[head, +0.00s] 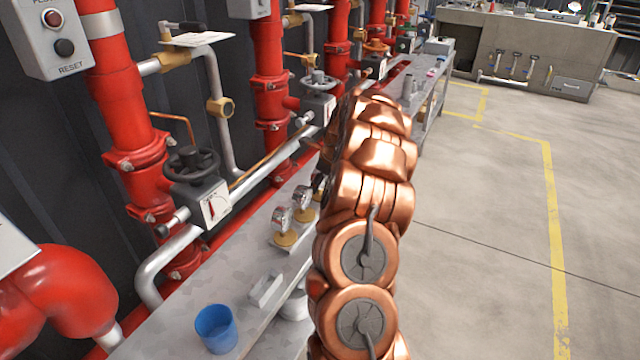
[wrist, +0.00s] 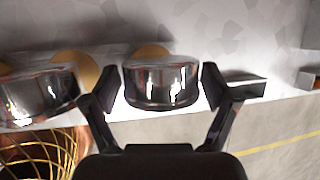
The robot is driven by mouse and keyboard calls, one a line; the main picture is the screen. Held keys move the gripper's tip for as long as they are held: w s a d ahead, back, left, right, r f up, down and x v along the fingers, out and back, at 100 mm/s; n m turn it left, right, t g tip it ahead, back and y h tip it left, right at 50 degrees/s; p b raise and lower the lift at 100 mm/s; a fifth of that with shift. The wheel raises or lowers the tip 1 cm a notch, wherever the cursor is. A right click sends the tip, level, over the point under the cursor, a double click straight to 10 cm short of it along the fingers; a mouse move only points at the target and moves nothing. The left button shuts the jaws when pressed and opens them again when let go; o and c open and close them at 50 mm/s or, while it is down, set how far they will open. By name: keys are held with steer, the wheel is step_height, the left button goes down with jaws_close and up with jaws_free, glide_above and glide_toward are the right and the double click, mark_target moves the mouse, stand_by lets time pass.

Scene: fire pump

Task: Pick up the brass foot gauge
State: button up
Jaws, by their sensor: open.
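Chrome gauges on round brass feet stand in a row on the grey bench. In the head view, one gauge (head: 282,220) is nearest and a second gauge (head: 302,196) is just behind it; a third is partly hidden by my arm. In the wrist view, my gripper (wrist: 160,86) is open, with one dark finger on each side of a chrome gauge (wrist: 160,80). Its brass foot (wrist: 152,50) shows behind it. Small gaps seem to separate fingers and gauge. Another gauge (wrist: 38,92) is to the left. My gripper is hidden behind my arm in the head view.
A blue cup (head: 216,328) and a pale grey block (head: 266,290) are on the bench (head: 190,305). Red pipes with valves (head: 190,170) run along the wall behind. A gold mesh object (wrist: 42,150) is low left in the wrist view. Open floor lies right.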

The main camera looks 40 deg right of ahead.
steer(key=shift+c, duration=0.3)
steer(key=c, duration=1.1)
